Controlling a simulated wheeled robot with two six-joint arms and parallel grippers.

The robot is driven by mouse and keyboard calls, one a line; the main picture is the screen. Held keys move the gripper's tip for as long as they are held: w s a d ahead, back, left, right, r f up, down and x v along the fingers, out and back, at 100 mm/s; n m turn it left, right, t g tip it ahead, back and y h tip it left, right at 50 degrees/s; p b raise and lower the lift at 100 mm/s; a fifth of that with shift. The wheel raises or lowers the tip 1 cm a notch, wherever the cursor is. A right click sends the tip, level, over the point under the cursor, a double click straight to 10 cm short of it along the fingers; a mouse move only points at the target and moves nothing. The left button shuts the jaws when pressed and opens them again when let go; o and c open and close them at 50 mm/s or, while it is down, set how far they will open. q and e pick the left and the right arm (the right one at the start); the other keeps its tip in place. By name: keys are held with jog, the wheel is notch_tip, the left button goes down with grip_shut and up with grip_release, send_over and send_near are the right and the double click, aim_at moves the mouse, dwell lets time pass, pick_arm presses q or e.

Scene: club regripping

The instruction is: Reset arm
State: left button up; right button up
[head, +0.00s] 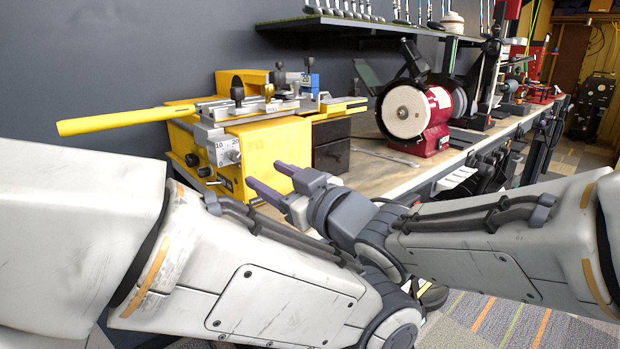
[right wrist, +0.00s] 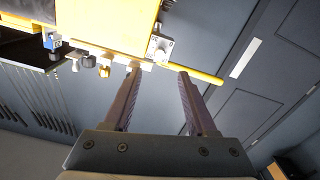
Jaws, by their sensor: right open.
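My right gripper (head: 270,178) reaches in from the right with its two purple-grey fingers pointing left, in front of the yellow machine (head: 265,148). In the right wrist view the fingers (right wrist: 158,73) are spread apart with nothing between them. The machine (right wrist: 115,22) shows upside down beyond the fingertips there. Its long yellow handle (head: 125,120) sticks out to the left; the handle also shows in the right wrist view (right wrist: 207,77), past the fingertips. My left arm crosses the lower left of the head view; its gripper does not show.
The wooden workbench (head: 370,175) runs back to the right. A red bench grinder (head: 435,125) stands on it, with a dark box (head: 332,150) beside the machine. A shelf (head: 350,25) with clubs hangs above. The carpet (head: 490,325) shows at lower right.

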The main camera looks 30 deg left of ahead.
dwell(0.3)
jog(key=w+d+f+m+t+h, duration=0.2)
jog(key=w+d+f+m+h, duration=0.3)
jog(key=d+f, duration=0.45)
jog(key=w+d+f+m+t+h, duration=0.1)
jog(key=w+d+f+m+h, duration=0.35)
jog(key=d, duration=0.85)
jog(key=s+d+f+m+g+h, duration=0.15)
jog(key=d+f+h, duration=0.35)
jog(key=d+f, duration=0.7)
jog(key=s+d+f+m+g+h, duration=0.1)
jog(key=s+d+f+m+g, duration=0.15)
jog(key=s+d, duration=0.3)
jog(key=s+d+f+m+g+h, duration=0.1)
jog(key=s+d+f+m+g, duration=0.15)
jog(key=s+d, duration=0.3)
jog(key=s+a+r+n+g, duration=0.2)
jog(key=s+a+r+n, duration=0.15)
jog(key=s+a, duration=0.35)
jog(key=s+a+r+n+g, duration=0.2)
jog(key=s+a+r+n, duration=0.15)
jog(key=s+a, duration=0.3)
notch_tip(320, 180, up, 20)
jog(key=p, duration=2)
jog(key=shift+d+y, duration=0.3)
jog(key=shift+y, duration=0.15)
